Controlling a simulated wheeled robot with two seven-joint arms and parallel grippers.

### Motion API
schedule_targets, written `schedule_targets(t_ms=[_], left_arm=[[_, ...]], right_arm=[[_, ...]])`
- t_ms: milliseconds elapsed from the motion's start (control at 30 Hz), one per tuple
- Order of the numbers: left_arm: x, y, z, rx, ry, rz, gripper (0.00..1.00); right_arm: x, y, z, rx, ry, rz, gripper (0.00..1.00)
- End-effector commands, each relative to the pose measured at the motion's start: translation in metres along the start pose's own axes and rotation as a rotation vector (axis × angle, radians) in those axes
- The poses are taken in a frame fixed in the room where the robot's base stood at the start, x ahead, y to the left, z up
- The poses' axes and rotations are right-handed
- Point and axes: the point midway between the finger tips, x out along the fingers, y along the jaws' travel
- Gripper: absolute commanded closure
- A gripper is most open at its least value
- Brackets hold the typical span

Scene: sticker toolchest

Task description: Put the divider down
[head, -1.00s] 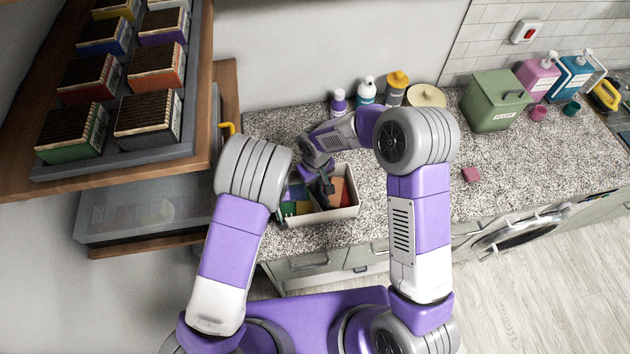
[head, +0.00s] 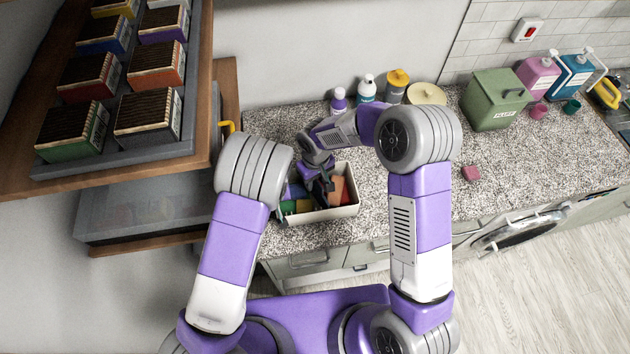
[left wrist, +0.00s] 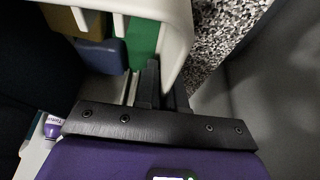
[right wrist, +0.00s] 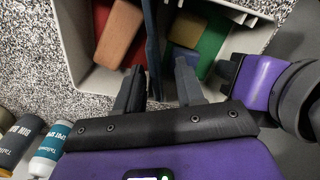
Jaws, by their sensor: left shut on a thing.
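The dark blue divider (right wrist: 152,38) stands upright across the pale open bin (right wrist: 75,45), separating its coloured contents. My right gripper (right wrist: 158,88) is open, with one finger on each side of the divider and gaps visible beside it. In the head view the bin (head: 340,212) sits on the counter near its front edge, and my right gripper (head: 318,184) is over it. My left gripper (left wrist: 163,88) is shut on the bin's wall, its fingers at the pale rim. The divider's lower edge is hidden.
Red, orange, green, blue and yellowish blocks lie in the bin, including an orange one (right wrist: 120,32). Bottles (head: 366,90) and a round tan container (head: 427,95) stand behind my right arm. A wooden shelf (head: 198,150) rises at left. Counter right of the bin is mostly clear.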

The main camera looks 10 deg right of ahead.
Motion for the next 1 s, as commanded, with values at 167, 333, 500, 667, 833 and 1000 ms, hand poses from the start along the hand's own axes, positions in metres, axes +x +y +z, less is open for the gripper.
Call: schedule_targets(t_ms=[167, 333, 500, 667, 833, 1000], left_arm=[[0.0, 0.0, 0.0, 0.0, 0.001, 0.001, 1.0], [0.0, 0.0, 0.0, 0.0, 0.001, 0.001, 1.0], [0.0, 0.0, 0.0, 0.0, 0.001, 0.001, 1.0], [0.0, 0.0, 0.0, 0.0, 0.001, 0.001, 1.0], [0.0, 0.0, 0.0, 0.0, 0.001, 0.001, 1.0], [0.0, 0.0, 0.0, 0.0, 0.001, 0.001, 1.0]], right_arm=[[-0.04, 0.0, -0.002, 0.0, 0.008, 0.001, 0.62], [-0.078, 0.0, -0.001, 0.0, 0.006, 0.001, 0.62], [-0.104, 0.0, -0.001, 0.0, 0.004, 0.001, 0.62], [-0.115, 0.0, 0.0, -0.001, 0.001, 0.0, 0.62], [-0.116, 0.0, 0.0, -0.001, 0.0, 0.0, 0.62], [-0.115, 0.0, 0.0, 0.001, -0.001, 0.0, 0.62]])
